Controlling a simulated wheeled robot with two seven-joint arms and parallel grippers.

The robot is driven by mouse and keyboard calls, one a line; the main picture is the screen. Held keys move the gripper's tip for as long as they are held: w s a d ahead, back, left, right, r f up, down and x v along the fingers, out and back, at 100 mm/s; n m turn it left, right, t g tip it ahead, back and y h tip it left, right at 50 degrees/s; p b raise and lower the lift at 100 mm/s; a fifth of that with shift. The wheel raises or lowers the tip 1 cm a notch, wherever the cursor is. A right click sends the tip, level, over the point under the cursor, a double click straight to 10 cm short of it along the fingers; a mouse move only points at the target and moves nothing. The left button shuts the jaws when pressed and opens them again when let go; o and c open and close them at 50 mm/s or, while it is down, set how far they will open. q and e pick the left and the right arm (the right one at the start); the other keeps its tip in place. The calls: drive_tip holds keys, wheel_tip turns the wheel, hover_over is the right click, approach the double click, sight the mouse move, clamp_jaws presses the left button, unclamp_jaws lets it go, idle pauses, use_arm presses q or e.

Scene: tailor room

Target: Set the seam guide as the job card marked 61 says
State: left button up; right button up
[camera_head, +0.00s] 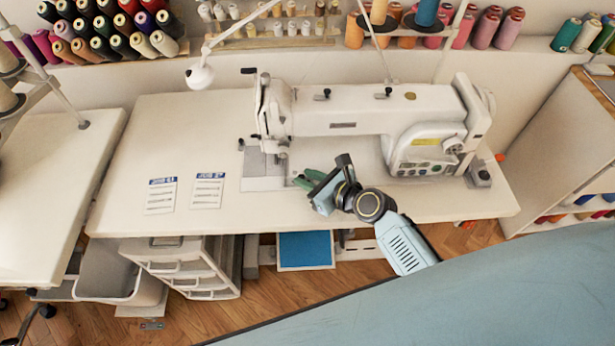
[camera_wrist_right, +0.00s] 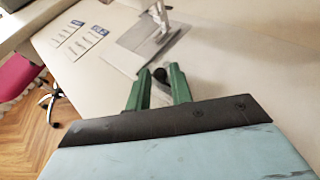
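The sewing machine (camera_head: 360,113) stands on a white table. Two job cards lie flat left of it: the left card (camera_head: 161,195), whose blue header seems to read 61, and the right card (camera_head: 207,190), whose number is unclear. Both cards also show in the right wrist view, the left (camera_wrist_right: 66,33) and the right (camera_wrist_right: 90,40). My right gripper (camera_head: 306,179) is low over the table, just right of the needle plate (camera_head: 264,168). Its green fingers are apart in the wrist view (camera_wrist_right: 159,70). A small dark round knob (camera_wrist_right: 160,76) shows between them; whether it belongs to the seam guide is unclear.
The machine's needle head (camera_head: 272,120) and arm stand behind my right gripper. A lamp (camera_head: 200,76) hangs at the back left. Thread racks line the wall. The table's left part (camera_head: 150,130) is clear. A drawer unit (camera_head: 185,268) stands below.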

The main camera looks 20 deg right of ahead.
drive_tip(key=shift+o, duration=1.2)
use_arm(q)
drive_tip(key=shift+a, duration=0.3)
drive_tip(key=shift+s+a, duration=0.1)
drive_tip(key=shift+a, duration=0.05)
use_arm(e)
drive_tip(key=shift+s, duration=0.1)
